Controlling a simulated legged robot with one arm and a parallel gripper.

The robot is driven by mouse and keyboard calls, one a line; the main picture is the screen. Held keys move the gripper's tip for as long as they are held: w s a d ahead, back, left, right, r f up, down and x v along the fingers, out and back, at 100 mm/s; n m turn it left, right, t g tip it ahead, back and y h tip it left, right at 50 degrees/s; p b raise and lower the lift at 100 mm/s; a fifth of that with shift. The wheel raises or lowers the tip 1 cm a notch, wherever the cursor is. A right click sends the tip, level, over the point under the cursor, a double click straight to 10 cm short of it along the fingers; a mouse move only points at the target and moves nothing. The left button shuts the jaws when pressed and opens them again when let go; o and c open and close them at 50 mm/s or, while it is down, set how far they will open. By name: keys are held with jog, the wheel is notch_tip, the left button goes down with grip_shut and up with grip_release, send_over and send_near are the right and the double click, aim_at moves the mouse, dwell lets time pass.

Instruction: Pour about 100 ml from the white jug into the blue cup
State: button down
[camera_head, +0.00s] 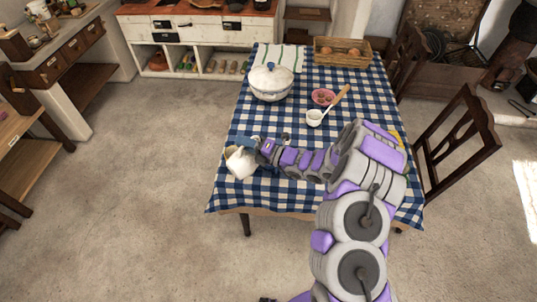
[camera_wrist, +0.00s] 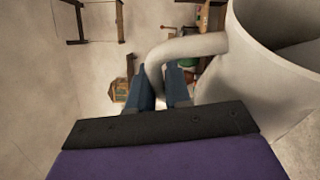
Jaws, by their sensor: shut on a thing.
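The white jug (camera_head: 241,164) is at the left front part of the checked table (camera_head: 222,190) in the head view. It also fills the right of the wrist view (camera_wrist: 262,80), with its handle (camera_wrist: 155,62) passing between the fingers. My gripper (camera_head: 253,146) is shut on that handle; its blue-grey fingers show in the wrist view (camera_wrist: 160,88). The jug looks tilted in the head view, its mouth toward the upper left. No liquid is visible. I cannot make out the blue cup; my arm and gripper cover part of the table.
A chair (camera_head: 462,135) is at the right. The floor at left is clear.

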aim_at(232, 164)
jog(key=s+a+n+b, duration=0.1)
jog(key=s+a+f+n+b, duration=0.1)
jog(key=s+a+f+n+h+b, duration=0.1)
jog(key=s, duration=0.1)
jog(key=shift+a+g+b, duration=0.1)
jog(key=shift+g+b, duration=0.2)
jog(key=shift+b, duration=0.05)
jog(key=shift+s+a+f+n+h+b, duration=0.15)
jog(key=shift+s+a+n+h+b, duration=0.25)
jog(key=shift+n, duration=0.6)
dwell(0.8)
jog(key=shift+s+a+r+n+b, duration=0.3)
jog(key=shift+n+b, duration=0.1)
jog(key=shift+n, duration=0.3)
jog(key=s+a+f+n+h, duration=0.1)
jog(key=n, duration=0.1)
jog(key=s+a+f+n+h+p, duration=0.1)
jog(key=s+a, duration=0.1)
jog(key=shift+f+n+t, duration=0.2)
jog(key=shift+n+t, duration=0.2)
